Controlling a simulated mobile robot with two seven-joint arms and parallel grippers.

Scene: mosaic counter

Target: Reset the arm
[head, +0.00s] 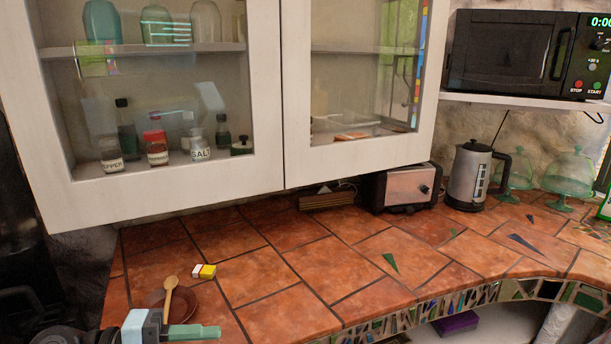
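My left arm comes in at the bottom left, and its gripper (165,331) is low at the picture's lower edge. It has pale blue and white parts, and a green piece (195,332) points right from it. I cannot tell whether the green piece is a finger or something held, nor whether the gripper is open or shut. The gripper appears just in front of a brown plate (204,312) with a wooden spoon (169,293) over its left side. My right gripper is not in view.
A small yellow and white item (204,271) lies on the tiled counter (270,275) behind the plate. A glass-door cabinet (180,192) hangs above. A toaster (402,188), a kettle (468,178) and green glass domes (569,178) stand at the back. The counter's middle is clear.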

